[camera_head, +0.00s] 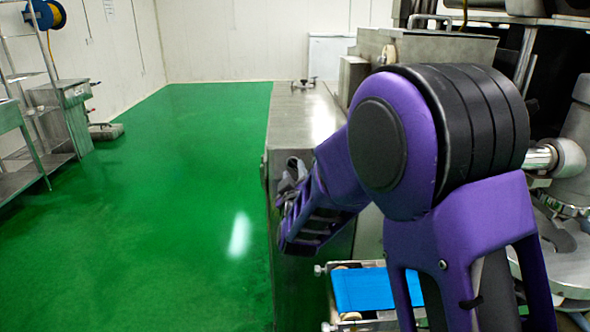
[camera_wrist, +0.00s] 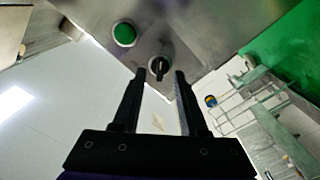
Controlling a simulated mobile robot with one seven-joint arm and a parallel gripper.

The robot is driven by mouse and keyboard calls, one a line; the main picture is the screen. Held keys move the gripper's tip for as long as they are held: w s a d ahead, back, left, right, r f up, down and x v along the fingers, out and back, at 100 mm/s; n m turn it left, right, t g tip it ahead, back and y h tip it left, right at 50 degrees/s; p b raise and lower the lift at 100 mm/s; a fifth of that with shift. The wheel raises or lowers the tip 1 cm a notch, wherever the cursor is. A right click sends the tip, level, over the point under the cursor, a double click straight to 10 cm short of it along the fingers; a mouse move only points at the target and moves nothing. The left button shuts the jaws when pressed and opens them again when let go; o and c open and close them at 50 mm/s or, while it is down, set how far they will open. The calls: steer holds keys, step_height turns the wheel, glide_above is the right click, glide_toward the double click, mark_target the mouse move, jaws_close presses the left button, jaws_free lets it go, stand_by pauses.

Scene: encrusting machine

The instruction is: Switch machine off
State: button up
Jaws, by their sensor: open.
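The steel machine (camera_head: 310,115) stands right of the green floor in the head view, partly hidden behind my purple arm. In the wrist view, its steel panel (camera_wrist: 190,25) carries a round green button (camera_wrist: 124,34) and a black rotary switch (camera_wrist: 158,67) with a pale marking line. My gripper (camera_wrist: 159,75) is open and empty. Its two black fingers point at the panel, with the switch showing between and just beyond the tips. I cannot tell whether either finger touches it. The head view does not show the panel face with the switch.
A blue conveyor belt (camera_head: 372,289) sits low beside my arm. Steel shelving (camera_head: 30,110) stands at the far left wall, also seen in the wrist view (camera_wrist: 265,110). The green floor (camera_head: 150,220) left of the machine is clear.

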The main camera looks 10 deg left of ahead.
steer(key=shift+x, duration=0.85)
jaws_close()
